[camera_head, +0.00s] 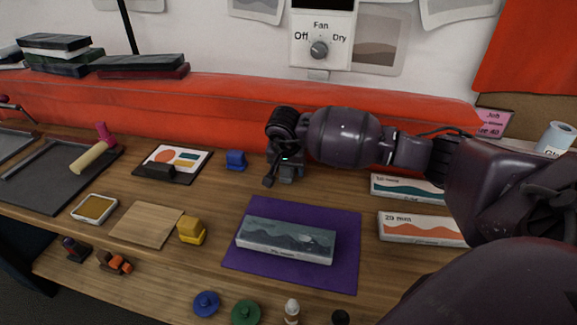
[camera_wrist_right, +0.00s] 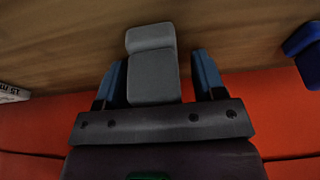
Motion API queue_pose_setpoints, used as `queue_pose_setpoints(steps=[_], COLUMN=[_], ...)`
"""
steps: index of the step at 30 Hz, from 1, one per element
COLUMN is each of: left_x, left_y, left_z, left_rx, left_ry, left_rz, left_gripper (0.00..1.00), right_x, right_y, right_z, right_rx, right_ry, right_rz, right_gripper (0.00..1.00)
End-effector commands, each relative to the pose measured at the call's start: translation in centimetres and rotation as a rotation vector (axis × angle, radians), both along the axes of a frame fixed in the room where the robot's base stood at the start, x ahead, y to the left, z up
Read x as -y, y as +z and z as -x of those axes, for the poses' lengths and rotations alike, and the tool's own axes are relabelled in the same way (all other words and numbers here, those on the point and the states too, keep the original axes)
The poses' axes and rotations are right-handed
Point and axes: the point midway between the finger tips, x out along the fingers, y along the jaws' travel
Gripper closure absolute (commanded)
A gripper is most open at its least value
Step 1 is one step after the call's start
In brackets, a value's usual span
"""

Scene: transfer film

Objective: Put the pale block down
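The pale grey block (camera_wrist_right: 155,76) is between the two blue fingers of my right gripper (camera_wrist_right: 160,78) in the right wrist view. A narrow gap shows between the block and the right-hand finger; the left-hand finger is very close to it or touching. The gripper looks open around the block. In the head view my right gripper (camera_head: 284,172) is low at the back of the wooden table, and the block is largely hidden there. Whether it rests on the wood is hard to tell. My left gripper is not in view.
A blue block (camera_head: 236,160) stands just left of my right gripper; a purple mat (camera_head: 253,268) with a long box (camera_head: 287,240) lies in front. The red padded strip (camera_head: 200,100) runs behind. White boxes (camera_head: 420,229) lie to the right under my arm. Bare wood lies between.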

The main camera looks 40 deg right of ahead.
Motion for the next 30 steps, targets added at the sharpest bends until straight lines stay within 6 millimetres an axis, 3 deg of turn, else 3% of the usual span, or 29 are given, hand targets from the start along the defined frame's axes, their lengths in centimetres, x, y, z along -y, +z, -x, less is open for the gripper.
queue_pose_setpoints(steps=[11, 24, 30], left_x=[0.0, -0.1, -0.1], left_y=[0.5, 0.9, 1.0], left_z=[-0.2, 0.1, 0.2], left_rx=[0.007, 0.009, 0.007], left_ry=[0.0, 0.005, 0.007], left_rz=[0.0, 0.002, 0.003], left_gripper=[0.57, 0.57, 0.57], right_x=[0.0, -1.8, -2.4], right_y=[0.8, 8.3, 10.8], right_z=[0.0, 1.5, 2.1], right_rx=[0.002, 0.005, 0.002], right_ry=[0.0, 0.002, 0.001], right_rz=[0.001, 0.001, 0.002], right_gripper=[0.37, 0.37, 0.37])
